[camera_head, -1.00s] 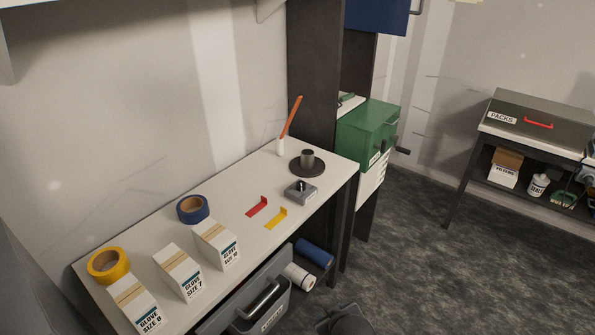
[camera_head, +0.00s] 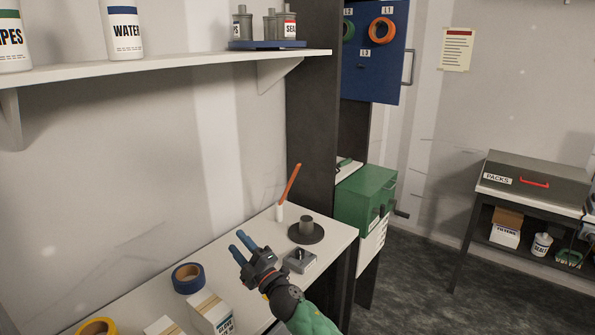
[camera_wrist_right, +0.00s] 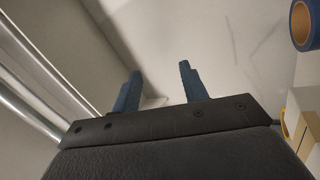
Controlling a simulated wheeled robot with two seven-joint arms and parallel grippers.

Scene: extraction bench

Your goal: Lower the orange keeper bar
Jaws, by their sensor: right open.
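The orange keeper bar (camera_head: 290,183) stands raised and tilted, its upper end leaning right, on a white post (camera_head: 279,213) at the back of the bench (camera_head: 255,302). A dark round base with a grey cylinder (camera_head: 306,229) stands just right of the post. My right gripper (camera_head: 240,243) is above the bench, left of and nearer than the bar, apart from it. Its blue fingers are open and empty; they also show in the right wrist view (camera_wrist_right: 158,88), facing a pale surface. The bar is not in the wrist view. My left gripper is not in view.
A grey block with a knob (camera_head: 299,261) sits right of my gripper. Blue tape (camera_head: 187,278), yellow tape (camera_head: 97,328) and glove boxes (camera_head: 211,312) lie along the bench. A shelf (camera_head: 180,70) overhangs at upper left. A dark upright panel (camera_head: 313,120) and green box (camera_head: 366,194) stand behind.

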